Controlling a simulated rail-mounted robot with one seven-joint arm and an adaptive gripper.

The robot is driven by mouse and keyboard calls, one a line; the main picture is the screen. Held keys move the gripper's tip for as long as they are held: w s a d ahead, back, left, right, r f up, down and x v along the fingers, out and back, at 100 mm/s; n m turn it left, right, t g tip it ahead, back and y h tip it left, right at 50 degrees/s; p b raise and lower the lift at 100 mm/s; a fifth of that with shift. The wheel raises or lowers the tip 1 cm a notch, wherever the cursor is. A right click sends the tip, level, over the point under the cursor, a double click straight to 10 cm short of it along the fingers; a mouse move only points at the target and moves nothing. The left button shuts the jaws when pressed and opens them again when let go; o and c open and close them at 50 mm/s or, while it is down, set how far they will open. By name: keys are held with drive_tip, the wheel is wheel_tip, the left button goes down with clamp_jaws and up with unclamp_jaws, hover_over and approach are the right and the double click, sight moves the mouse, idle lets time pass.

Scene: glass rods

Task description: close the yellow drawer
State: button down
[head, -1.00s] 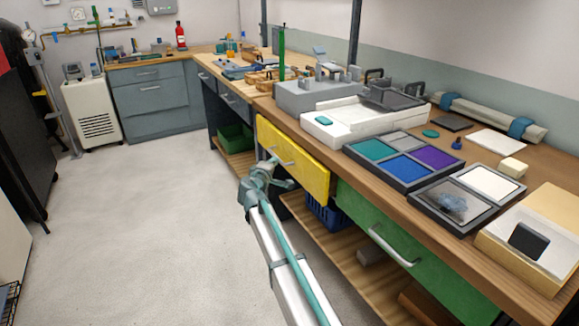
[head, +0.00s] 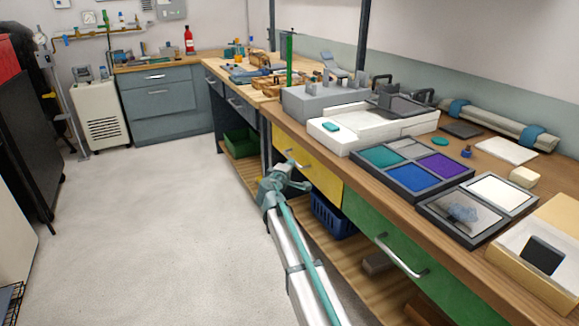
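The yellow drawer (head: 322,178) is in the bench front at the middle of the head view, left of the green drawer (head: 375,230). Its front looks about flush with the bench front; a small gap cannot be ruled out. Its metal handle (head: 297,159) shows on the upper left of the front. My gripper (head: 290,186) is in front of the drawer, just below the handle. It looks close to the yellow front, but contact cannot be made out. The fingers are small and partly hidden by the gripper's body, so their opening is unclear.
The wooden benchtop (head: 372,187) above holds a tray of coloured squares (head: 457,173) and a white device (head: 345,140). A blue basket (head: 330,215) sits on the lower shelf (head: 340,262). The floor (head: 150,230) to the left is clear.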

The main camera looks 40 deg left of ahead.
drive_tip(key=s+a+v, duration=0.1)
drive_tip(key=a+v, duration=0.2)
drive_tip(key=v, duration=1)
drive_tip(key=s+d+f+m+g+h, duration=0.1)
drive_tip(key=d+f+m+g+h, duration=0.6)
drive_tip(key=d+f, duration=1.65)
drive_tip(key=s+d+f+m+g+h, duration=0.25)
drive_tip(key=d+f, duration=0.55)
drive_tip(key=d, duration=0.4)
drive_tip(key=s+d+f+m+g+h, duration=0.1)
drive_tip(key=s+d+f+g+h, duration=0.2)
drive_tip(key=d+f, duration=0.65)
drive_tip(key=s+d+f+m+g+y, duration=0.1)
drive_tip(key=s+d+f+m+g, duration=0.2)
drive_tip(key=s+d, duration=0.5)
drive_tip(key=s+d+f+m+g, duration=0.1)
drive_tip(key=s+d+f+g, duration=0.25)
drive_tip(key=s+d, duration=0.55)
drive_tip(key=s+d+f+m+g+y, duration=0.2)
drive_tip(key=s+d+m+g+y, duration=0.4)
drive_tip(key=s+d, duration=1)
drive_tip(key=w+a+r+t+p, duration=0.1)
drive_tip(key=w+r+p, duration=0.1)
drive_tip(key=r+p, duration=0.6)
drive_tip(key=w+a+r+t+h+p, duration=0.1)
drive_tip(key=w+r+t+p, duration=0.1)
drive_tip(key=r+p, duration=0.6)
drive_tip(key=p, duration=0.7)
drive_tip(key=shift+r, duration=0.3)
